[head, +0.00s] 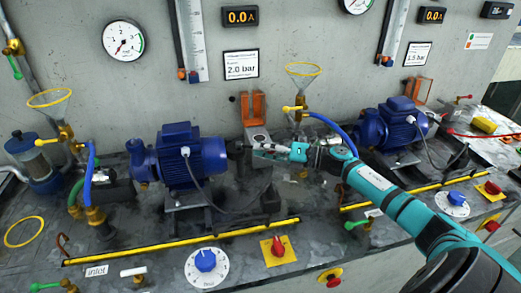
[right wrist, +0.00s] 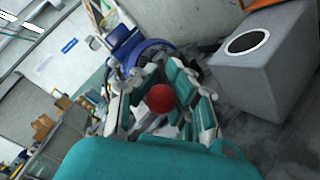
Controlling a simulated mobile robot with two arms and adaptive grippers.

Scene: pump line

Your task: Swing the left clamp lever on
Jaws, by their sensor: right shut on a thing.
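My right gripper (head: 272,151) reaches in from the right in the head view, just right of the left blue pump motor (head: 192,157). It is in front of the orange upright bracket (head: 254,107) and a grey block. In the right wrist view its fingers (right wrist: 163,100) are closed around a red ball knob (right wrist: 160,98), which looks like the clamp lever's knob. The lever's arm below the knob is hidden by the fingers, and the knob does not show in the head view. The left gripper is not in view.
A grey block with a round ringed hole (right wrist: 247,41) is close beside the fingers. A brass valve with a yellow ring (head: 304,70) and blue hose stands right of the gripper. A yellow rail (head: 185,241), blue dial (head: 205,260) and red switch (head: 278,246) lie in front.

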